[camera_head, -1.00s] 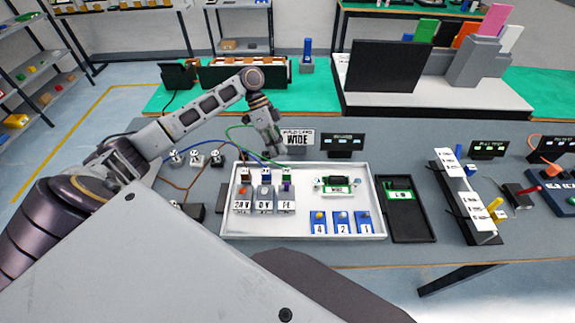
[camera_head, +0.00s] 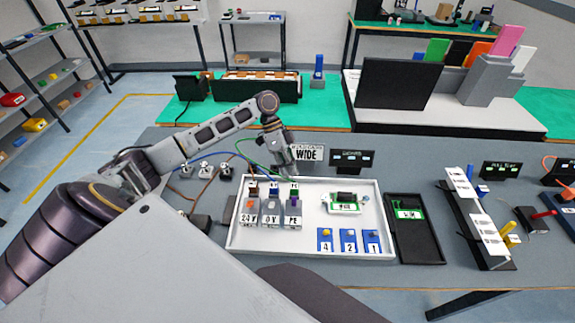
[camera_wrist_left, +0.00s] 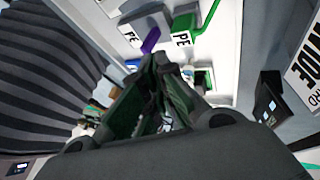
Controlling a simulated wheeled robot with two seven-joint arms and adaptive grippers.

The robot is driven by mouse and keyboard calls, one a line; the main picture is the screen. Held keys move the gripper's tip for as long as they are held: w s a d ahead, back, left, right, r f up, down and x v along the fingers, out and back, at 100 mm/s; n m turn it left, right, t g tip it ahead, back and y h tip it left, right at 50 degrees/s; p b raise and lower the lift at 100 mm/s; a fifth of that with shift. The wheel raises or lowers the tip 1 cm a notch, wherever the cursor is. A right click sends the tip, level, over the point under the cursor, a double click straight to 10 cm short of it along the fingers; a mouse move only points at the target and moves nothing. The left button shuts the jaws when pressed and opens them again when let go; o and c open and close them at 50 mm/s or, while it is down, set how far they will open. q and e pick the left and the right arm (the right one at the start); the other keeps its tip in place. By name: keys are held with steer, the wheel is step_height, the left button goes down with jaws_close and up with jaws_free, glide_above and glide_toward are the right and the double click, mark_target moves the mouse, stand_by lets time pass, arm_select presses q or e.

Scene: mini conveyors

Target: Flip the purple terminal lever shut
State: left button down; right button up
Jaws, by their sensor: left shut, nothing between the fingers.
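The purple lever (camera_wrist_left: 151,40) stands out at a slant from the PE terminal (camera_wrist_left: 185,22) in the left wrist view. In the head view the lever (camera_head: 294,199) is a small purple spot on the PE terminal (camera_head: 293,217), the rightmost of three grey terminals in the white tray (camera_head: 312,252). My left gripper (camera_head: 289,170) is shut and empty, above the tray's back edge and behind the PE terminal. In the wrist view its closed fingertips (camera_wrist_left: 166,62) appear just below the lever; contact cannot be told. My right gripper is not in view.
The 24 V (camera_head: 249,216) and 0 V (camera_head: 270,216) terminals stand left of PE. A WIDE sign (camera_head: 309,153) stands behind, and coloured wires run nearby.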

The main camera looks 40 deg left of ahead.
mark_target(296, 188)
arm_select(q)
steer(key=x, duration=0.5)
steer(key=shift+d+f, duration=0.1)
steer(key=shift+f, duration=0.1)
steer(key=shift+p+x, duration=0.35)
steer(key=shift+x, duration=0.5)
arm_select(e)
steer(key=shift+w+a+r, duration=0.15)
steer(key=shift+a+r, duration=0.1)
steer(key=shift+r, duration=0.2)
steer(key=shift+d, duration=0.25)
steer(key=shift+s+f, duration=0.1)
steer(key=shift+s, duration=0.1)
